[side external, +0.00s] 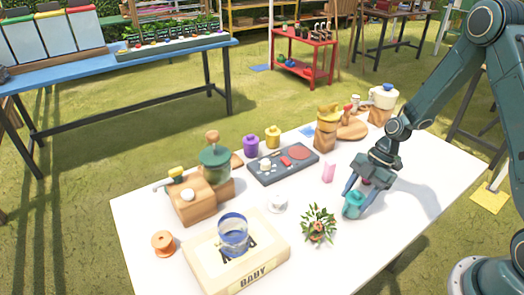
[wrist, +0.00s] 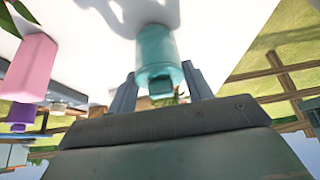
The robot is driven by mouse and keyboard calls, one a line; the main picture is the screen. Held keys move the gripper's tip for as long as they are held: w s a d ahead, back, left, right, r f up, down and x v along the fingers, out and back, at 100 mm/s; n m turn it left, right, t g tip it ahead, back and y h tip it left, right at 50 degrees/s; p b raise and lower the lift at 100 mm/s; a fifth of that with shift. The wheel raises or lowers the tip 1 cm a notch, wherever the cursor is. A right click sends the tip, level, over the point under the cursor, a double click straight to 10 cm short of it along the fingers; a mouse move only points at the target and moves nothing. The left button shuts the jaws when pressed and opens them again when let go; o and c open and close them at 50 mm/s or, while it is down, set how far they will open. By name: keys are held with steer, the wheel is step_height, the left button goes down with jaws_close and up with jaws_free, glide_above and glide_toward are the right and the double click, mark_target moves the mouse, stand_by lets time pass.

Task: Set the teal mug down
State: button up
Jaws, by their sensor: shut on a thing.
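The teal mug (side external: 353,205) is at the right part of the white table (side external: 404,200), between the fingers of my gripper (side external: 357,198). In the wrist view the teal mug (wrist: 158,57) sits between the two fingertips of my gripper (wrist: 160,88), which is shut on it. The white table surface lies beyond the mug there. Whether the mug's base touches the table or is slightly above it, I cannot tell.
A potted plant (side external: 318,226) stands just left of the mug. A pink block (side external: 328,172) is behind it, also in the wrist view (wrist: 30,68). The table's right part is clear.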

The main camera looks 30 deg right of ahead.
steer(key=shift+f, duration=0.1)
steer(key=o, duration=1)
steer(key=v, duration=1.2)
